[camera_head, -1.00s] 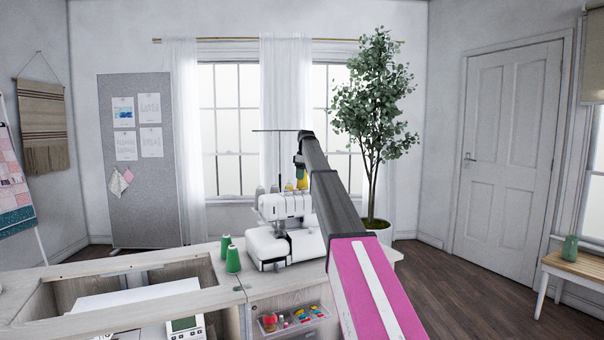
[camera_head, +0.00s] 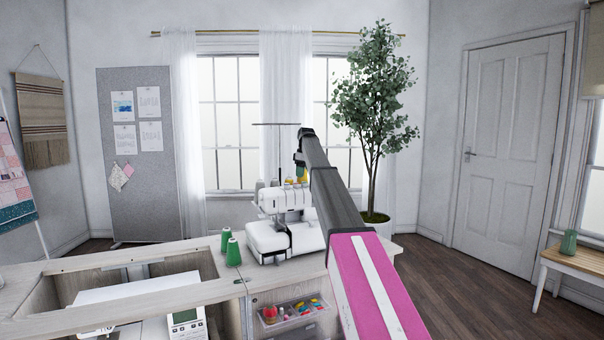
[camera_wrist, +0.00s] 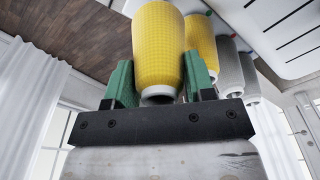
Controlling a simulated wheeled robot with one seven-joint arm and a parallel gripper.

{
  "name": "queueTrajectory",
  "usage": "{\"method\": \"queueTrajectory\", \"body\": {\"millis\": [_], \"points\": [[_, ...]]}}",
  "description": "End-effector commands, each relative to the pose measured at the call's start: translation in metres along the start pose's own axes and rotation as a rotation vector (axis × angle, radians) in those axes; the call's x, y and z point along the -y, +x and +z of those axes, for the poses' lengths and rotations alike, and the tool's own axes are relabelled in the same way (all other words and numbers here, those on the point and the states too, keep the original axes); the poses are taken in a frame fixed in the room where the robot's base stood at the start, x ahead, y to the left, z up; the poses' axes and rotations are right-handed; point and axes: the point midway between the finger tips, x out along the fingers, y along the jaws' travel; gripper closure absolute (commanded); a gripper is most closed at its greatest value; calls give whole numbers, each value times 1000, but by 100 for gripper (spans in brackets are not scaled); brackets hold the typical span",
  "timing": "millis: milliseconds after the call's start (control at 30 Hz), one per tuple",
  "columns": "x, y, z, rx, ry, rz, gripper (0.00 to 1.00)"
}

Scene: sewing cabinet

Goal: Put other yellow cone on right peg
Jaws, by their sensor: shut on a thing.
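In the wrist view, a yellow thread cone (camera_wrist: 158,45) stands between the green fingers of my gripper (camera_wrist: 158,85), which is shut on it. A second yellow cone (camera_wrist: 201,42) is close behind it to the right, beside grey cones (camera_wrist: 228,68) in a row. In the head view, my gripper (camera_head: 301,172) is over the thread stand of the white serger (camera_head: 270,238), with bits of yellow below it. My arm partly hides this area. The right peg cannot be made out, nor can I tell whether the held cone touches it.
Two green cones (camera_head: 233,252) stand on the cabinet top left of the serger. A clear drawer with colorful notions (camera_head: 292,312) is below. A sunken opening with a white machine lies at left. A plant (camera_head: 372,110) stands behind my arm.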

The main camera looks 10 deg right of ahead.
Motion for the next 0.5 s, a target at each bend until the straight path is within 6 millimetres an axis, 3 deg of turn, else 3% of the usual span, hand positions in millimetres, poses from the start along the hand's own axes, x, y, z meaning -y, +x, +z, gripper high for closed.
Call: {"method": "queueTrajectory", "body": {"millis": [500], "points": [[0,13,2,0,0,0,75]]}}
